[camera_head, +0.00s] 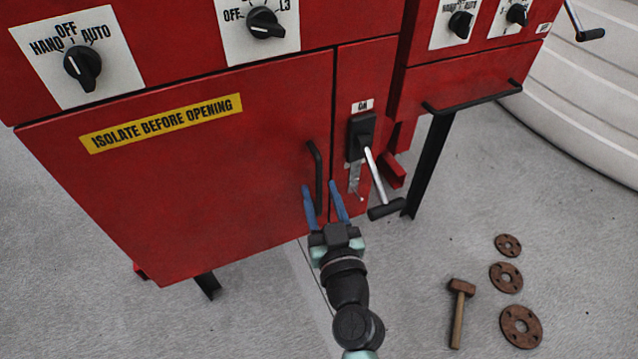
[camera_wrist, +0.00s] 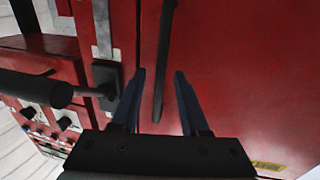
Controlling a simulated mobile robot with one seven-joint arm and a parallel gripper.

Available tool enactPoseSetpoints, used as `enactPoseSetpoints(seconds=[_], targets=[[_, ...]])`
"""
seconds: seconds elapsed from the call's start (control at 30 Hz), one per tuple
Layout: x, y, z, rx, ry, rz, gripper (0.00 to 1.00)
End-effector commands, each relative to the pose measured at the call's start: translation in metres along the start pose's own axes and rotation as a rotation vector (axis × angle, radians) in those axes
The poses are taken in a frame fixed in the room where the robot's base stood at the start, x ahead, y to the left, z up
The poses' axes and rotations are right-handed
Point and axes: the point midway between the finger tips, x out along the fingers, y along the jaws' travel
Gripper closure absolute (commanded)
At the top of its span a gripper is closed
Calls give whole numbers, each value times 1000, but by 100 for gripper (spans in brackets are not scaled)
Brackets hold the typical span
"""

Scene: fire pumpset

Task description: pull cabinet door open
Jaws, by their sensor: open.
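The red cabinet door (camera_head: 200,170) carries a yellow "ISOLATE BEFORE OPENING" label (camera_head: 162,123) and looks closed. Its black vertical bar handle (camera_head: 317,175) is near the door's right edge. My gripper (camera_head: 325,190) has two blue fingers, spread apart and empty, near the handle's lower end. In the wrist view the handle (camera_wrist: 163,62) runs down into the space between the fingertips of my gripper (camera_wrist: 159,76), nearer the left finger. I cannot tell whether the fingers are around the handle in depth; no contact shows.
An isolator switch with a lever (camera_head: 375,175) and black grip stands just right of the handle; it looms at left in the wrist view (camera_wrist: 40,88). A hammer (camera_head: 459,310) and rusty flanges (camera_head: 506,277) lie on the floor at right. Floor left of the cabinet is clear.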

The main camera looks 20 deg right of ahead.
Motion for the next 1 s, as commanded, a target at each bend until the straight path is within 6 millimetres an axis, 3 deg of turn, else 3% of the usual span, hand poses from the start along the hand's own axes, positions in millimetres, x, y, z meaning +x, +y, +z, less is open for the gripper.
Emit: enactPoseSetpoints(seconds=[0.17, 0.47, 0.53, 0.73, 1.0], targets=[[14, 0, -1, 0, 1, 0, 55], [16, 0, 0, 0, 0, 0, 55], [15, 0, 0, 0, 0, 0, 63], [15, 0, 0, 0, 0, 0, 99], [15, 0, 0, 0, 0, 0, 100]])
